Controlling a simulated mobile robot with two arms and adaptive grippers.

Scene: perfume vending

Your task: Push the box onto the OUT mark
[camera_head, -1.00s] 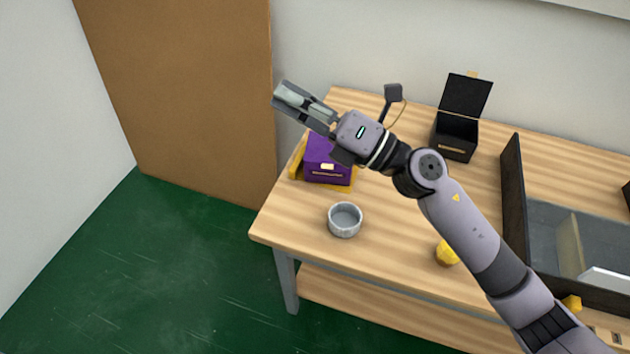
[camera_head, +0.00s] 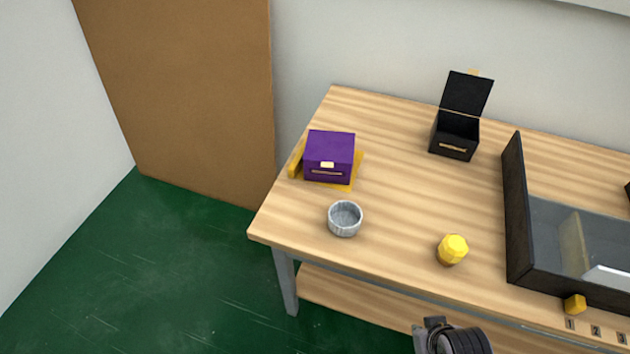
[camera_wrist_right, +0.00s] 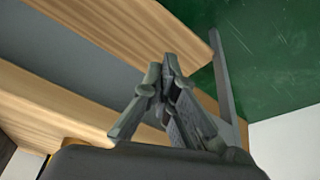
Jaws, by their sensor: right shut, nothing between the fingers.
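A closed purple box (camera_head: 329,150) with a gold clasp stands upright at the table's left end in the head view. It rests on a yellow mark (camera_head: 357,170), which shows at its right and front edges. The box hides most of the mark, and no OUT lettering can be read. My right gripper (camera_wrist_right: 168,66) is shut and empty in the right wrist view, beside the table's edge and away from the box. In the head view, only a dark part of my arm shows at the bottom edge. My left gripper is not in view.
A yellow raised strip (camera_head: 297,158) lies left of the box. A grey round bowl (camera_head: 345,219) stands in front of it. A black box with a raised lid (camera_head: 455,138) stands further right. A yellow knob (camera_head: 452,249) and a dark-walled case (camera_head: 515,210) are on the right.

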